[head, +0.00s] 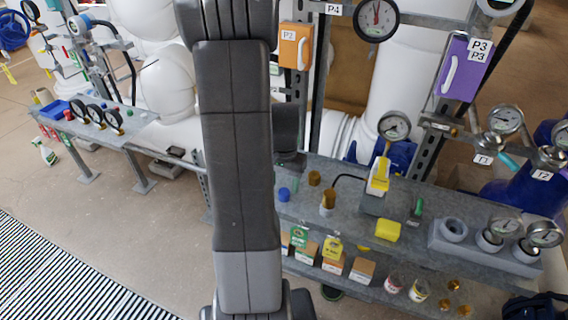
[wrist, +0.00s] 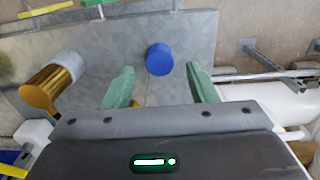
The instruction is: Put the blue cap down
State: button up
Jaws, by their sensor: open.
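The blue cap (wrist: 159,59) stands on the grey bench top (wrist: 120,45) in the wrist view, between and just beyond my open fingertips. My gripper (wrist: 160,82) has two green fingers, spread apart, and neither appears to touch the cap. In the head view the blue cap (head: 283,194) sits near the left end of the bench (head: 330,180), close to its front edge. In the head view my arm hides the area to its left, and my fingers do not show clearly.
A brass-topped white fitting (head: 327,201) stands to the cap's right. Further right are a yellow block (head: 387,230) and a grey holder with gauges (head: 470,241). A lower shelf carries small boxes (head: 333,263). In the wrist view, white pipework (wrist: 262,105) lies to the right.

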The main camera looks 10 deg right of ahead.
aim_at(284, 191)
notch_tip(284, 191, up, 9)
dwell(0.3)
